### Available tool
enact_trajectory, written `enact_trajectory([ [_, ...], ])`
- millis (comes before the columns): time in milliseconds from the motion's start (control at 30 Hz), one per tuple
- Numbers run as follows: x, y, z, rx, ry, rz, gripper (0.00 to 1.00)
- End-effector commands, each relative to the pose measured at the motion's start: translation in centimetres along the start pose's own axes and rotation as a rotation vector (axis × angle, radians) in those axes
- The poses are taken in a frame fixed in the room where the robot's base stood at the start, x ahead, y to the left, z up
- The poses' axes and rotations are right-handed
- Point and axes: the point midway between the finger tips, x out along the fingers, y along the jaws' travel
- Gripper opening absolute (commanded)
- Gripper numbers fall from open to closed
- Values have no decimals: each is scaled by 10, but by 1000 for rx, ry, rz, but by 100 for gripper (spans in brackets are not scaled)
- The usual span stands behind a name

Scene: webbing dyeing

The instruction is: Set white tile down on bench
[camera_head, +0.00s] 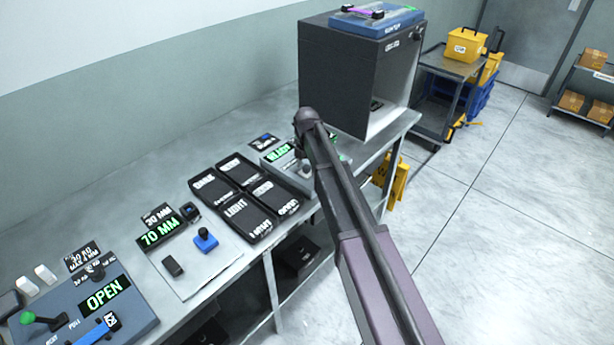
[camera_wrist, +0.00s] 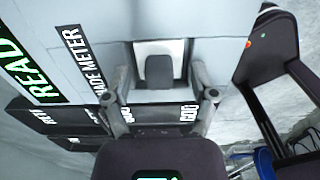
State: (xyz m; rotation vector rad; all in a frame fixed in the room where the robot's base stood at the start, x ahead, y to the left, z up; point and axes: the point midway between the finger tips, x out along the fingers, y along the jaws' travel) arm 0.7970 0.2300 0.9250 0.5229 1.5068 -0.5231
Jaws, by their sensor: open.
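My gripper (camera_wrist: 165,97) is open in the wrist view, one finger on each side of a pale gap. Between and beyond the fingers is a white square-edged piece (camera_wrist: 158,46) with a dark grey block (camera_wrist: 159,72) on its middle. It may be the white tile with a handle, but I cannot tell for sure. No finger clearly touches it. In the head view my arm reaches over the bench (camera_head: 110,185), and its links hide most of my gripper and what lies under it.
A meter with a green READ display (camera_wrist: 18,68) is beside my gripper. Labelled black trays (camera_head: 236,212) lie on the bench. A dark open-fronted box (camera_head: 340,75) stands beyond. Control panels with an OPEN display (camera_head: 103,296) and a 70 MM display (camera_head: 160,233) fill the near end.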

Motion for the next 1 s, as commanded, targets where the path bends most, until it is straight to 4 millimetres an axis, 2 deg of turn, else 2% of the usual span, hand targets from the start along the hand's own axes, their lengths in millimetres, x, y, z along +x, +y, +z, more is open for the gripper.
enact_trajectory([
  [633,2,0,0,0,0,0,74],
  [667,2,0,0,0,0,0,68],
  [800,2,0,0,0,0,0,27],
  [900,2,0,0,0,0,0,0],
  [1000,2,0,0,-1,0,0,0],
])
